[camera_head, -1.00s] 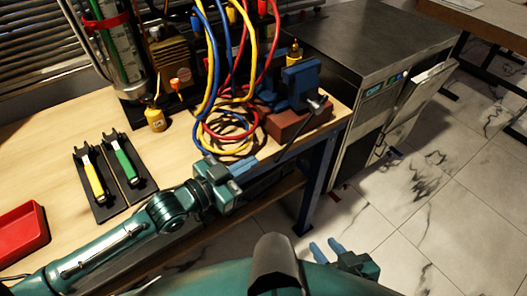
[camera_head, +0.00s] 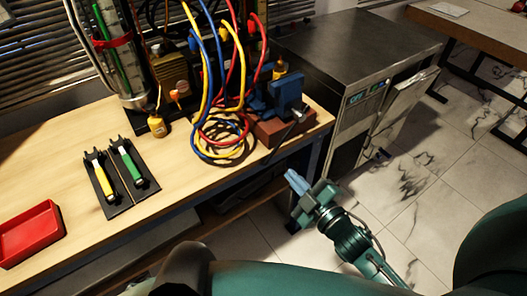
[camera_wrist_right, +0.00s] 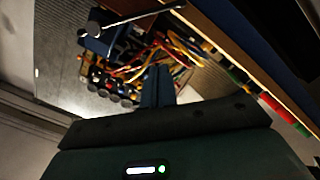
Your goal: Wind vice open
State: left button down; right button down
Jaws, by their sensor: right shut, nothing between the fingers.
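The blue vice (camera_head: 287,95) stands on a reddish-brown block (camera_head: 283,130) at the right corner of the workbench. Its screw end (camera_head: 300,113) faces the front, and a thin dark handle bar (camera_head: 282,143) slants down from it past the bench edge. In the right wrist view the vice (camera_wrist_right: 98,42) is at upper left, with the bar (camera_wrist_right: 145,16) running to the right. My right gripper (camera_head: 292,181) is shut and empty, below and in front of the vice, apart from the bar. Its blue fingers (camera_wrist_right: 158,86) lie together in the wrist view. My left gripper is not in view.
Yellow, blue and red hoses (camera_head: 225,135) loop beside the vice on its left. Two tools (camera_head: 122,175) lie on black holders, with a red tray (camera_head: 30,235) further left. A metal cabinet (camera_head: 350,60) stands right of the bench. The floor at right is clear.

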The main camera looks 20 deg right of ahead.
send_over(271, 153)
jog(key=s+a, duration=0.1)
jog(key=s, duration=0.3)
jog(key=d+f, duration=0.1)
jog(key=w+d+f, duration=0.1)
jog(key=f, duration=0.1)
jog(key=shift+f, duration=0.1)
jog(key=shift+d, duration=0.1)
jog(key=shift+w+d+f+n, duration=0.1)
jog(key=shift+d+f+n, duration=0.05)
jog(key=shift+f+n, duration=0.15)
jog(key=shift+b, duration=0.3)
jog(key=shift+d+f, duration=0.1)
